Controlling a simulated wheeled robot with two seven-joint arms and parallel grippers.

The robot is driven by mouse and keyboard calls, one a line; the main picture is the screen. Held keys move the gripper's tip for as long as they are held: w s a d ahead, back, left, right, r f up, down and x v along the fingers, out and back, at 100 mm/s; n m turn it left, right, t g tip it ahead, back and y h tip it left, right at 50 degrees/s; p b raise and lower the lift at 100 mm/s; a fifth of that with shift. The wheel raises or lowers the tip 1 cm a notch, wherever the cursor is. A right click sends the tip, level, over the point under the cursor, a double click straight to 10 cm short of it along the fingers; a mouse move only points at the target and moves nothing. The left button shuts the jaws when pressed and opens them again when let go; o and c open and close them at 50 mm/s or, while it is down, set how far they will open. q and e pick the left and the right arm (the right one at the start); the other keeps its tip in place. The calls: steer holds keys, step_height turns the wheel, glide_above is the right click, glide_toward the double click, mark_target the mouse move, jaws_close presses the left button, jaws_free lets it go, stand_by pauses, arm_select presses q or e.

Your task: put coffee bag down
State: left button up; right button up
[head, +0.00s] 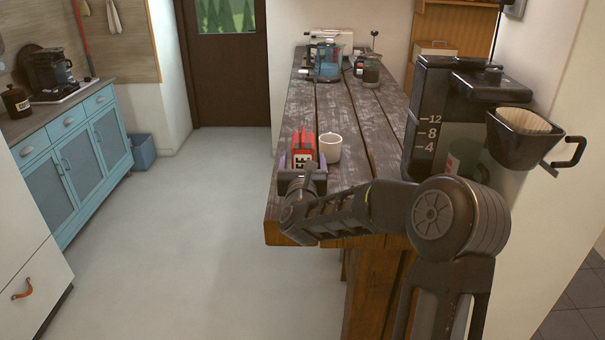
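The red coffee bag (303,147), with a dark and white label, is upright at the near left end of the long wooden table (345,115). My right gripper (303,164) comes from the near side and is right at the bag, which shows between its two sides. The bag's lower part is hidden by the gripper. I cannot tell whether the fingers press on the bag or stand apart from it, nor whether the bag's base touches the table. My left gripper is not in view.
A white mug (330,148) stands just right of the bag. A large black coffee maker (440,110) is at the near right. A jar (371,72) and other coffee gear (326,60) stand at the far end. The middle of the tabletop is clear.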

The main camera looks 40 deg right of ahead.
steer(key=b+v, duration=0.3)
steer(key=v, duration=0.7)
steer(key=shift+s+a, duration=0.55)
steer(key=shift+s, duration=0.15)
